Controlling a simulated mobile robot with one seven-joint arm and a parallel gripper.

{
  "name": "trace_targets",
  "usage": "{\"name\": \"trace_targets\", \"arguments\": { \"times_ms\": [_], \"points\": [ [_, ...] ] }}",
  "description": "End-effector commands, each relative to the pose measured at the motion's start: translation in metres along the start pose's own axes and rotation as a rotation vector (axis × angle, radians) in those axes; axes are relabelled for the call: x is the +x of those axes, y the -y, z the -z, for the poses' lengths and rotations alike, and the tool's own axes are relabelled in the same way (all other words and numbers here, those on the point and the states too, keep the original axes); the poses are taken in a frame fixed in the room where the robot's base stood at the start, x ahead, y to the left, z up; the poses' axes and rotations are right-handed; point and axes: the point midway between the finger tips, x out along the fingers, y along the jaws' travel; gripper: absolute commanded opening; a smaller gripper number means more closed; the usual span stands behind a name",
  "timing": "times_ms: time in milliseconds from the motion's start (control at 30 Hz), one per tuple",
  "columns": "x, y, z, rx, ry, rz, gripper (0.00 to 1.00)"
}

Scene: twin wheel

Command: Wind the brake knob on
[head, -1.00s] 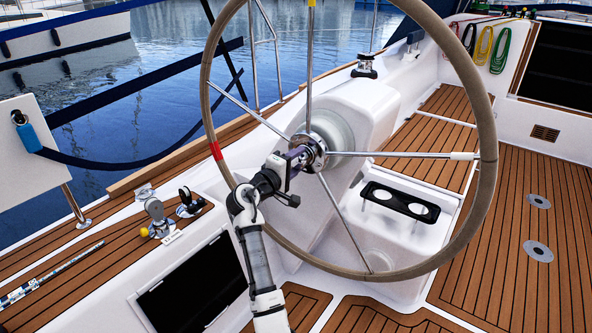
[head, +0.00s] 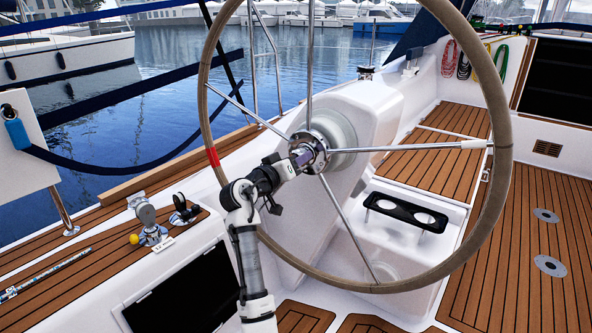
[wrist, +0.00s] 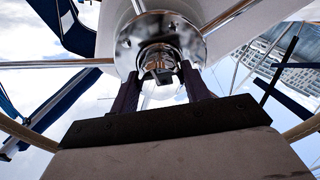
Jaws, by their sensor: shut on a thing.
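The steering wheel (head: 503,130) has a tan rim, metal spokes and a red band at its left side. Its chrome hub (head: 320,147) sits at the centre. The brake knob (wrist: 161,73) is a small shiny piece on the front of the hub, between my fingers in the wrist view; in the head view my gripper hides most of it. My gripper (head: 300,157) reaches the hub from the front left. Its two dark fingers (wrist: 161,84) are shut on the knob, one on each side.
The white pedestal (head: 370,105) stands behind the wheel, with a black cup holder (head: 407,208) low on the right. A winch (head: 147,220) and a lever (head: 184,209) sit on the left deck. Wheel spokes run close around my gripper.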

Motion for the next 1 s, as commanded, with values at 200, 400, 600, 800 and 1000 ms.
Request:
{"name": "trace_targets", "arguments": {
  "times_ms": [200,400,600,800,1000],
  "points": [
    [-0.0007,0.0029,-0.0035,0.193,0.001,0.001,0.24],
    [-0.0005,0.0025,-0.0030,0.334,0.002,0.001,0.24],
    [-0.0003,0.0019,-0.0023,0.427,0.003,0.000,0.24],
    [-0.0004,0.0017,-0.0015,0.475,0.003,0.000,0.24],
    [-0.0003,0.0014,-0.0010,0.487,0.003,0.000,0.24]
  ]
}}
